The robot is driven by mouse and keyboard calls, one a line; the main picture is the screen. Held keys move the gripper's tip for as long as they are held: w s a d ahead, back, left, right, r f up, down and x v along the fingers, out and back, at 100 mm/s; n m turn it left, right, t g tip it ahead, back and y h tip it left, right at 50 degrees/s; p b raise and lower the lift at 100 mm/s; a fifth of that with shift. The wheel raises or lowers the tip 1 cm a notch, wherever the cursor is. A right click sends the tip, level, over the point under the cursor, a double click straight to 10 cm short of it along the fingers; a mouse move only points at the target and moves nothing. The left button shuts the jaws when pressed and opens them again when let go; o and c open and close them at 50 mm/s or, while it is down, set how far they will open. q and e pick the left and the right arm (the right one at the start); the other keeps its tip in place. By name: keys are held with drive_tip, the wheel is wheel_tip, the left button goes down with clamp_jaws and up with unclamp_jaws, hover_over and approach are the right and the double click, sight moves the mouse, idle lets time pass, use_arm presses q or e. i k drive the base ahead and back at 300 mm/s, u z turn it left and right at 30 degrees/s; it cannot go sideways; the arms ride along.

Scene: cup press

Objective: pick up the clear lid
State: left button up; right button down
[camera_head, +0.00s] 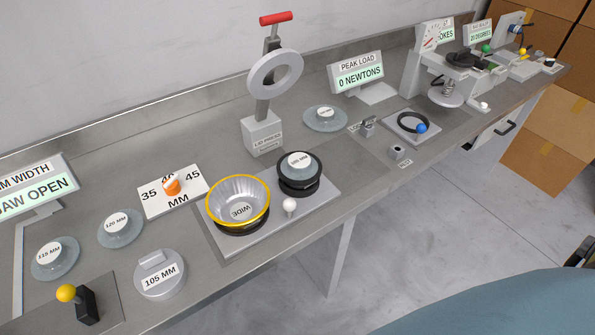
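Several clear, bluish round lids lie on the grey bench. One marked 115 MM (56,268) is at the left, and one marked 120 MM (121,238) lies right of it. Another clear lid (325,125) lies flat behind, right of the lid press (268,105); its label is too small to read. A further clear disc (299,176) with a label sits on a black ring holder. I cannot tell which one is the task's clear lid. Neither of my grippers shows in this view.
A ribbed cup with a yellow rim (238,186) stands in a holder on the plate (225,248). Displays and devices line the far right bench.

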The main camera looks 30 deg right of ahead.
sight(296, 169)
drive_tip(key=k, duration=0.5)
drive_tip(key=z, duration=1.35)
drive_tip(key=i, duration=0.9)
drive_tip(key=u, duration=1.55)
